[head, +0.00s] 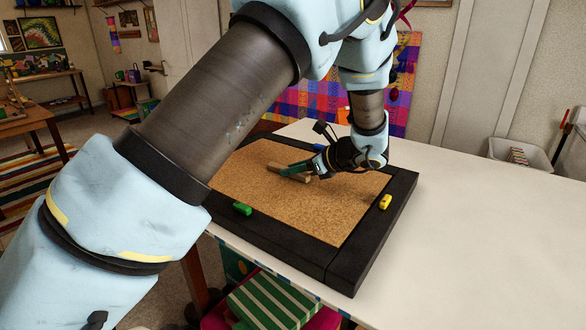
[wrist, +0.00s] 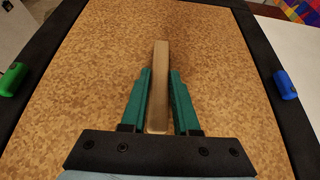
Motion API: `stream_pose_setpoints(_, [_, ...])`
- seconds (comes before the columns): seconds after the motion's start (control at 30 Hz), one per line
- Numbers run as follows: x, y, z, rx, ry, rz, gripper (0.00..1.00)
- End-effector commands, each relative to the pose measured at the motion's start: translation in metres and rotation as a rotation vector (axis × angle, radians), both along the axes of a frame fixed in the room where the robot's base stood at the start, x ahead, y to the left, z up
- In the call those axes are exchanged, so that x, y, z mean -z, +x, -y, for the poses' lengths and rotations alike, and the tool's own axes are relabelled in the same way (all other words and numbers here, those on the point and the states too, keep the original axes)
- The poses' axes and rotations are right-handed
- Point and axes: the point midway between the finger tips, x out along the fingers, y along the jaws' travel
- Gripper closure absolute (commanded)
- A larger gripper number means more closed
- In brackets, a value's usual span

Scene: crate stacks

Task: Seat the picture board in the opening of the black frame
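The picture board (head: 290,215) shows its brown cork-like back, with a wooden bar (wrist: 161,85) as a handle near its middle. It lies within the black frame (head: 375,232), which rests on the white table. In both views the board fills the opening; I cannot tell whether it sits fully flush. My gripper (head: 290,171), with green fingers, reaches down to the bar. In the wrist view the fingers (wrist: 160,72) stand close along both sides of the bar and appear closed on it. The board's picture side is hidden, and my arm covers part of the frame's far left.
A green clip (head: 242,208), a yellow clip (head: 386,202) and a blue clip (wrist: 285,84) sit on the frame's sides. The white table (head: 480,240) is clear to the right. A grey bin (head: 520,153) stands beyond it. A striped box (head: 270,305) is below the near edge.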

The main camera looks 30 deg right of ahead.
Motion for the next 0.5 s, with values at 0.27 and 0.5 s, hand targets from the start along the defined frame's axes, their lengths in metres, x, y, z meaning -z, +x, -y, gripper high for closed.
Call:
stream_pose_setpoints(0.27, [-0.0004,0.0000,0.0000,0.000,0.000,0.000,0.43])
stream_pose_setpoints(0.5, [-0.0023,0.0000,0.0001,0.000,0.000,0.000,0.43])
